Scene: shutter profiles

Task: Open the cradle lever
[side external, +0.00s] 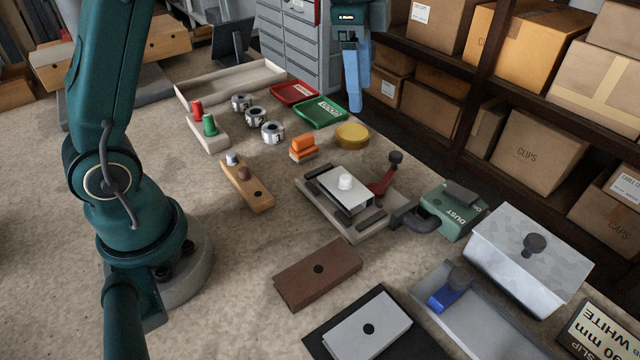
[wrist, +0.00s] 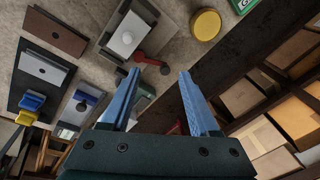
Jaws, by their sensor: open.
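The cradle (side external: 352,221) is a pale tray holding a grey metal profile (side external: 335,193) with a white knob (side external: 345,183). The cradle lever (side external: 382,184) is red with a dark knob and stands up, tilted, at the cradle's far right side. In the wrist view the lever (wrist: 140,59) lies just beyond the fingertips, beside the cradle (wrist: 107,41). My gripper (side external: 357,105) has blue fingers and hangs in the air behind the lever, near the shelves. In the wrist view my gripper (wrist: 160,74) is open and empty, apart from the lever.
A green DUST container (side external: 452,212) with a dark handle stands close right of the cradle, and a lidded metal box (side external: 528,258) beyond it. A yellow disc (side external: 352,135) and orange-topped block (side external: 303,147) lie behind. Shelves of boxes (side external: 537,152) border the right. A brown block (side external: 318,272) lies in front.

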